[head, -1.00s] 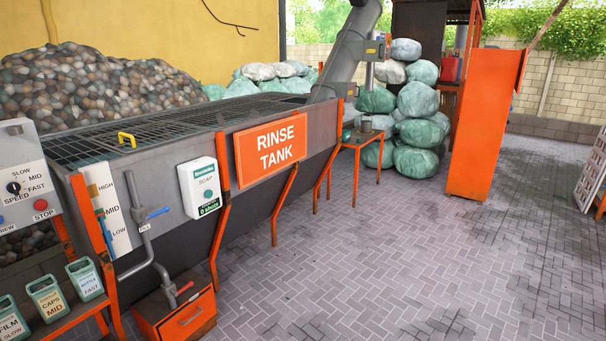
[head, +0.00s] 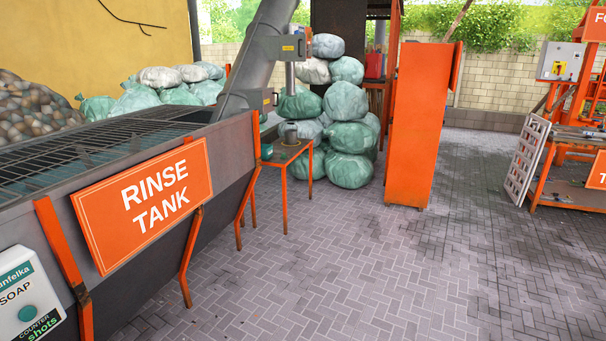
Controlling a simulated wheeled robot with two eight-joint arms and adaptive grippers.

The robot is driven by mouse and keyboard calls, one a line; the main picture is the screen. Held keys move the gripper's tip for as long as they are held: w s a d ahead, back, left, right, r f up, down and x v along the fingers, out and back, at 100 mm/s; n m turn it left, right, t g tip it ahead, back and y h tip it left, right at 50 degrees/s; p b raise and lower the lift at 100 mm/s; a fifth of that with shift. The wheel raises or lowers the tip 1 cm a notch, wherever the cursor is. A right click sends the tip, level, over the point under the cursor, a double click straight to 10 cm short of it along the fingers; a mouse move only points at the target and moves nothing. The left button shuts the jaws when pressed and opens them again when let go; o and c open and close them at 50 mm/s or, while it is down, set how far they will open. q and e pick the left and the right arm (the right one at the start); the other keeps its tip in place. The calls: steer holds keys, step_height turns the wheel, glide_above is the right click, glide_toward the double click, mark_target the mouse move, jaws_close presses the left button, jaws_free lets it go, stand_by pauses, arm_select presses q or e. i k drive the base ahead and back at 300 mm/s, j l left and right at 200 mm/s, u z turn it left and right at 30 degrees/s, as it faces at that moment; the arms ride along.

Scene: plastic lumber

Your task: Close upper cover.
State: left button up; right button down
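No part that I can surely name as the upper cover shows. A grey inclined pipe (head: 262,55) rises from the far end of the rinse tank (head: 225,150). A grey box-like fitting with a yellow label (head: 288,48) sits high on the pipe's right side. A smaller fitting (head: 268,98) sits lower on it. I cannot tell whether either is a cover, or open or shut. Neither of my grippers is in view.
A small orange-legged table (head: 287,153) stands beside the tank's end. Stacked sacks (head: 349,137) and a tall orange cabinet (head: 420,125) stand behind. A white rack (head: 527,155) leans at the right. The paved floor (head: 330,265) between is clear.

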mark_target(293, 47)
steer(key=i, duration=2.6)
